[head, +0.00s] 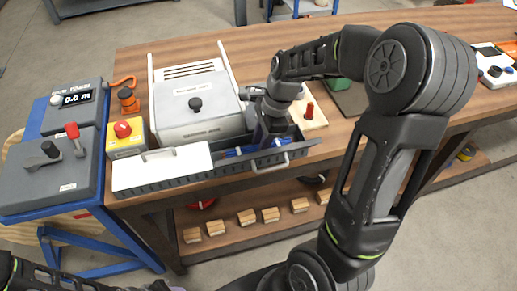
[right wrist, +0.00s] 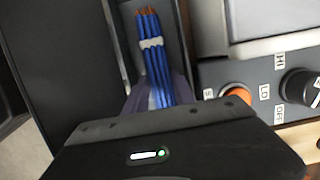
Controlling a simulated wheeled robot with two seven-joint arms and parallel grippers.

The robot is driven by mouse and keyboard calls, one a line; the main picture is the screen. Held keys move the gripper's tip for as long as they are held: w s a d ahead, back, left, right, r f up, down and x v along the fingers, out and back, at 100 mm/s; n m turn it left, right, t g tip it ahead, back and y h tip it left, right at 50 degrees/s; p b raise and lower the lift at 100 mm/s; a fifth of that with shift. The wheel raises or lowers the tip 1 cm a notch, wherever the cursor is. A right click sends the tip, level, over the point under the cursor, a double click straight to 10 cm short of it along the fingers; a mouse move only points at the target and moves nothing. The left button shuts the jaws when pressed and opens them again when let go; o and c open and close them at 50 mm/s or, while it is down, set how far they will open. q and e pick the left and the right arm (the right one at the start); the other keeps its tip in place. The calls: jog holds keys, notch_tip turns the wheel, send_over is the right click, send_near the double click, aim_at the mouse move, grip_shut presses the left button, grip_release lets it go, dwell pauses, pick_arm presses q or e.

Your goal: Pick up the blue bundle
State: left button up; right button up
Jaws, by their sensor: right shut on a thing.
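The blue bundle (right wrist: 157,70) is a set of blue wires with copper ends and a pale tie around it. It lies lengthwise in the dark tray (head: 185,178), and part of it shows in the head view (head: 233,152) left of my gripper. My right gripper (head: 266,146) reaches down into the tray and is shut on the bundle. In the right wrist view the fingers (right wrist: 152,98) lie on both sides of the wires, and the gripper body hides the near end. I cannot tell whether the bundle is clear of the tray floor. My left gripper is not in view.
A white lid (head: 160,168) covers the tray's left part. A grey box (head: 195,105) stands right behind the tray. A yellow box with a red button (head: 124,130) is at the left, and a wooden block with a red peg (head: 310,112) is at the right.

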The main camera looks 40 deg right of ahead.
jog(key=shift+r, duration=0.1)
grip_shut()
notch_tip(320, 180, up, 10)
jog(key=shift+p, duration=0.35)
dwell(0.5)
